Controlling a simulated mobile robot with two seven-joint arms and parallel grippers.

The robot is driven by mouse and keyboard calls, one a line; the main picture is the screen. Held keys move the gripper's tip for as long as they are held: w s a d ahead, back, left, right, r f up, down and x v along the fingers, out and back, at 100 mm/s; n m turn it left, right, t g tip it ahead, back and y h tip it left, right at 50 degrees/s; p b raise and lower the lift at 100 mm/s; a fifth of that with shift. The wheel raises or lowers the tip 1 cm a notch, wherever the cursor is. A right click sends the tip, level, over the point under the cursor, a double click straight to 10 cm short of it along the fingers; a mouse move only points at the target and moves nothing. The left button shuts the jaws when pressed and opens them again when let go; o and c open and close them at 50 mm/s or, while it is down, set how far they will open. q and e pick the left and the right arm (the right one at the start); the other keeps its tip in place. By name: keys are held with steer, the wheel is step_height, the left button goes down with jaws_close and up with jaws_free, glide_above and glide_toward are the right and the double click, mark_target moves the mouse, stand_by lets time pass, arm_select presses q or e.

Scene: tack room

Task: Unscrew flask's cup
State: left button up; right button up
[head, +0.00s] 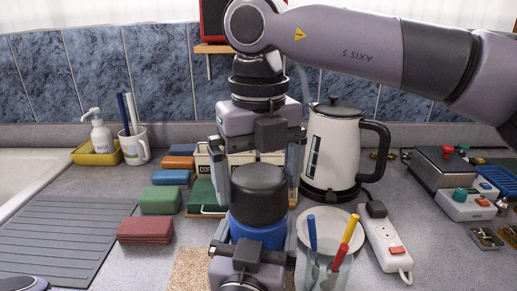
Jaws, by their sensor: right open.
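The flask (258,232) has a blue body and a black cup (258,190) on top, and it stands upright in the middle front. My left gripper (252,242) comes in low from the front, with its fingers on both sides of the blue body; it looks shut on the flask. My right gripper (258,180) points straight down above the flask and is open, its fingers on either side of the black cup's upper part. Small gaps seem to show between those fingers and the cup. The flask's base is hidden behind my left gripper.
A kettle (332,150) stands behind right. A glass with pens (326,268), a plate (336,216) and a power strip (385,242) are close on the right. Coloured blocks (146,230) and a ribbed drainer (60,235) lie left. A mug (135,148) stands farther back.

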steer(key=shift+f, duration=1)
steer(key=shift+c, duration=0.3)
steer(key=c, duration=0.8)
steer(key=n, duration=0.6)
steer(key=shift+r, duration=0.2)
steer(key=shift+r, duration=0.95)
steer(key=shift+r, duration=0.1)
